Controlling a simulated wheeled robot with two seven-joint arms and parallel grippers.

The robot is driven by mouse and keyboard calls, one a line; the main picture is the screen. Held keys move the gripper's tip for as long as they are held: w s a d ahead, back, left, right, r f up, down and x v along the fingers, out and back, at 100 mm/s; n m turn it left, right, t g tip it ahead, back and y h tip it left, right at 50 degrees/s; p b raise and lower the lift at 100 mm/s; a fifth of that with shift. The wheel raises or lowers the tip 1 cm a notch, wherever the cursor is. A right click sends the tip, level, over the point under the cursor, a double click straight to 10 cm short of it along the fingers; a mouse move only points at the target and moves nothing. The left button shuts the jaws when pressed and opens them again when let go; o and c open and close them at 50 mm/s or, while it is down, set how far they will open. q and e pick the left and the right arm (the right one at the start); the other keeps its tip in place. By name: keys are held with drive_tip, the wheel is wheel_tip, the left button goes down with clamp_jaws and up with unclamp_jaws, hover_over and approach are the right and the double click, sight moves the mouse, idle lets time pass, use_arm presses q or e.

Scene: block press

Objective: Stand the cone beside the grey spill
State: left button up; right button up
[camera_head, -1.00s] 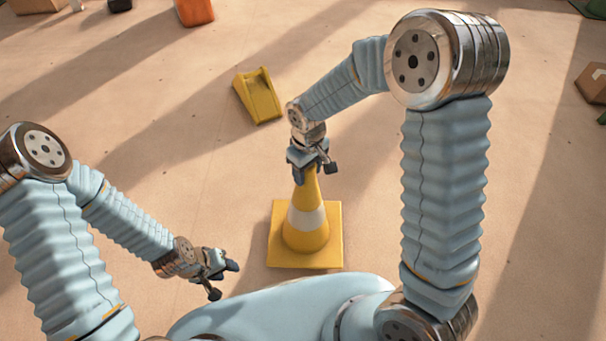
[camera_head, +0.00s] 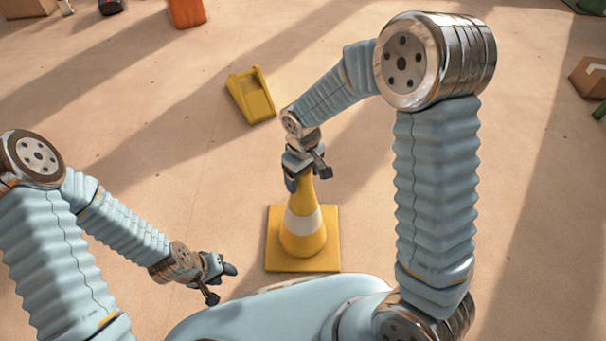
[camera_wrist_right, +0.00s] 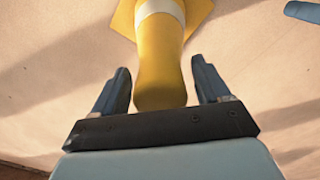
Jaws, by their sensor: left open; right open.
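A yellow cone (camera_head: 302,233) with a white band and a square yellow base stands upright on the floor in front of my body. My right gripper (camera_head: 301,176) is at the cone's top. In the right wrist view the cone's tip (camera_wrist_right: 160,85) lies between the two open fingers of the right gripper (camera_wrist_right: 161,88), with a gap at each side. My left gripper (camera_head: 222,272) is open and empty, low over the floor to the left of the cone. I cannot make out a grey spill in these views.
A yellow wedge-shaped object (camera_head: 251,95) lies on the floor beyond the cone. An orange box (camera_head: 186,12) and a dark object (camera_head: 110,6) are at the far left. A brown box (camera_head: 589,78) is at the right edge. The floor around the cone is mostly clear.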

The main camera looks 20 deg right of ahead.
drive_tip(key=shift+r, duration=0.3)
wheel_tip(320, 180, up, 12)
drive_tip(key=shift+f+p, duration=0.15)
drive_tip(key=shift+p, duration=0.9)
